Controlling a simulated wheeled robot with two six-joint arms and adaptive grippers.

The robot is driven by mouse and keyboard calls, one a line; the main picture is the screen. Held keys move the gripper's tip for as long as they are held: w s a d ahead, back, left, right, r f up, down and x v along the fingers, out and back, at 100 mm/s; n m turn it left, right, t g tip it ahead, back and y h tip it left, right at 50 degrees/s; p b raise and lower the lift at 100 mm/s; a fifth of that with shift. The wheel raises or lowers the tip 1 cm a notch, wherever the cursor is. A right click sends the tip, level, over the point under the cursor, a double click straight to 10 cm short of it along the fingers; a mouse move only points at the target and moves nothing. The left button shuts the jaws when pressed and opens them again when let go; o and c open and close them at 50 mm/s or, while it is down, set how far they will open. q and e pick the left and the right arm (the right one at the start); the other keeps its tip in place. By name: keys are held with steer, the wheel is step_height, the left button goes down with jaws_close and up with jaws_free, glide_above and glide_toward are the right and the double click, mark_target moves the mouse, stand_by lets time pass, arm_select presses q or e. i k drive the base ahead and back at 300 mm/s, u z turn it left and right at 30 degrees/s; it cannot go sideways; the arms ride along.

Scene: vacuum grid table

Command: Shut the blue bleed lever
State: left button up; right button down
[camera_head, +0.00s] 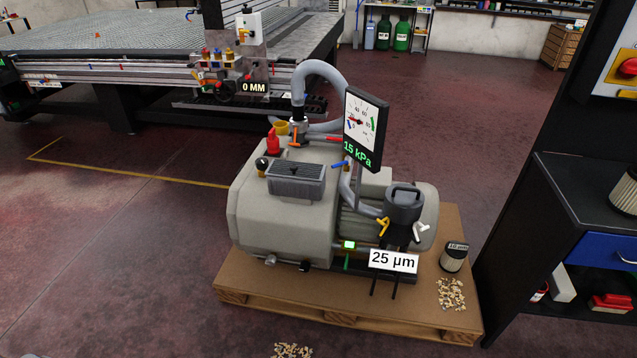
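The blue lever (340,164) is a small handle on the grey hose, just below and left of the gauge panel on the vacuum pump (280,215). It points left and lies close to level. Whether its valve is open or shut cannot be told at this size. The gauge panel (362,128) has a dial and reads 15 kPa.
An orange handle (295,137), a red one (334,139), a yellow one (383,226) and a white one (420,231) are also on the pump. It stands on a wooden pallet (420,325). A dark cabinet (540,210) stands right. The left floor is clear.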

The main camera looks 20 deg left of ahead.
mark_target(346, 162)
steer(key=z, duration=0.35)
steer(key=k, duration=0.25)
steer(key=u, duration=1.35)
steer(key=i, duration=1.1)
steer(key=z, duration=0.6)
steer(key=i, duration=0.85)
steer(key=z, duration=0.85)
